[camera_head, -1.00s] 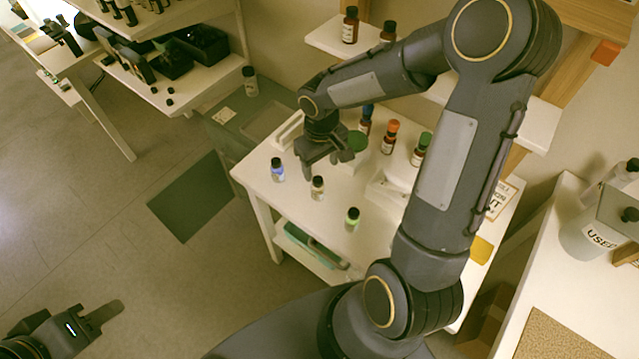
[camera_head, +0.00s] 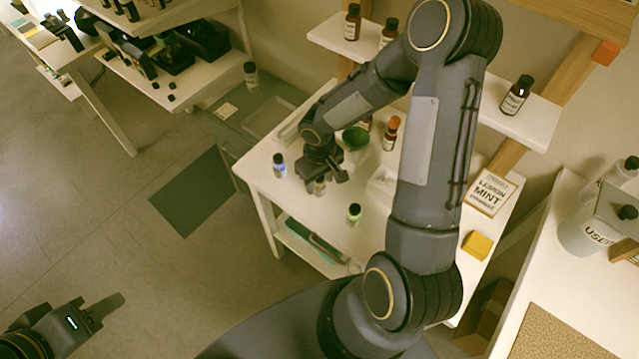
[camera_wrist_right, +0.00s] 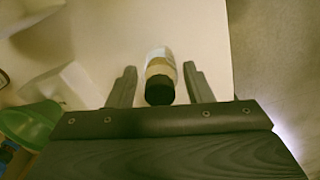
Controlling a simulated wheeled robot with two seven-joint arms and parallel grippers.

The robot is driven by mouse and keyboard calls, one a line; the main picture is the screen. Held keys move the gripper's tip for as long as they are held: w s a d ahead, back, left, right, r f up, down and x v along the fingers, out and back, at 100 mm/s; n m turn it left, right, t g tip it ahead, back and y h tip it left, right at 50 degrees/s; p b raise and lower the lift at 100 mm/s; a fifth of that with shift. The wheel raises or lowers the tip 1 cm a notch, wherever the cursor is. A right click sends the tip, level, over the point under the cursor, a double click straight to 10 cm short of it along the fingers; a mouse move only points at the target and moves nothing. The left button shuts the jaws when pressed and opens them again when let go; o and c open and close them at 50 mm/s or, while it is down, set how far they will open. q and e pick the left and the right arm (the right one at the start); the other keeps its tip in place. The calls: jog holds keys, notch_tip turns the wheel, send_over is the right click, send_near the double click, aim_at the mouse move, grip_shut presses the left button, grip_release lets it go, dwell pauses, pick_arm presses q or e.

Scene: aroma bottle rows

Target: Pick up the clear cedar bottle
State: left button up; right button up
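A small clear bottle (camera_head: 319,188) with a dark cap and pale, tan-toned body stands on the white table (camera_head: 300,222); its label cannot be read. My right gripper (camera_head: 324,178) is over it and hides much of it in the head view. In the right wrist view the bottle (camera_wrist_right: 160,66) lies between the two fingers (camera_wrist_right: 159,80), which are open with a gap on each side. My left gripper (camera_head: 98,308) is at the lower left, far from the table; its opening is unclear.
Behind are a green bowl (camera_head: 355,137) and an orange-capped bottle (camera_head: 390,134). A lemon mint sign (camera_head: 490,193) is at right.

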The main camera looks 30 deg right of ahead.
jog(key=c, duration=0.7)
jog(key=shift+r, duration=0.2)
jog(key=shift+c, duration=0.2)
jog(key=shift+r, duration=0.25)
notch_tip(320, 180, up, 3)
jog(key=shift+w+a+f+b, duration=0.15)
jog(key=shift+b, duration=0.4)
jog(key=w+a+r+p, duration=0.2)
jog(key=w+a+r, duration=0.2)
jog(key=a+r, duration=0.9)
jog(key=shift+r, duration=1.25)
